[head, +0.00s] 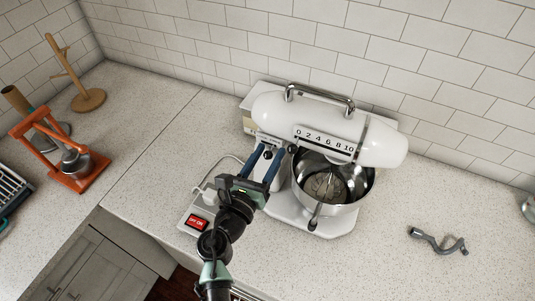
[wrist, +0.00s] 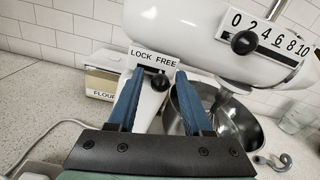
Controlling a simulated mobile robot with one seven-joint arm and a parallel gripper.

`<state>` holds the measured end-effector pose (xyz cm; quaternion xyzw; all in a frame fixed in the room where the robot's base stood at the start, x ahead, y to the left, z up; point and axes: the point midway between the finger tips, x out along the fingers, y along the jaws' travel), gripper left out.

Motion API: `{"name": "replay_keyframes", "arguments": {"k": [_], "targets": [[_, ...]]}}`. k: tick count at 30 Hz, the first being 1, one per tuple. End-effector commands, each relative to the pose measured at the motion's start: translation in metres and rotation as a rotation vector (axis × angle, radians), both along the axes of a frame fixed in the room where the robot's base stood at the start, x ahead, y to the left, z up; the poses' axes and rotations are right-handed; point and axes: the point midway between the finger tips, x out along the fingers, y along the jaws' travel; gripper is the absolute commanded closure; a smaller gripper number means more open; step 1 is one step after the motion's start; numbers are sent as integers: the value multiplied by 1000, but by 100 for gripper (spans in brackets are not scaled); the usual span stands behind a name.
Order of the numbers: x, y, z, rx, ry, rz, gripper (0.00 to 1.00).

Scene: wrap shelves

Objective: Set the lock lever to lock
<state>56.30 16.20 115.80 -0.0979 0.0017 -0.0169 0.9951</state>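The lock lever (wrist: 160,82) has a round black knob. It sits under the white "LOCK FREE" label (wrist: 153,57) on the stand mixer's neck, nearer the "FREE" end. My gripper (wrist: 160,73) is open, with its two blue fingers on either side of the knob in the wrist view. I cannot tell whether either finger touches it. In the head view my gripper (head: 273,150) reaches the left side of the white mixer (head: 335,125), and the lever is hard to make out there.
A second black knob (wrist: 244,42) sits by the speed scale, right of the fingers. The steel bowl (wrist: 240,127) stands below the mixer head. A red power switch (head: 197,222), flour box (wrist: 102,78) and grey dough hook (head: 438,241) are nearby. The counter at right is mostly clear.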

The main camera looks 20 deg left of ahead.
Motion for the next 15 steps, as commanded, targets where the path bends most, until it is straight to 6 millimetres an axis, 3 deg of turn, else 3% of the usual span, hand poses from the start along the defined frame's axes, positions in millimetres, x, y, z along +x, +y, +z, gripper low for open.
{"name": "replay_keyframes", "arguments": {"k": [1,8,15], "targets": [[0,0,0,0,0,0,61],[0,0,0,0,0,0,100],[0,0,0,0,0,0,100]]}}
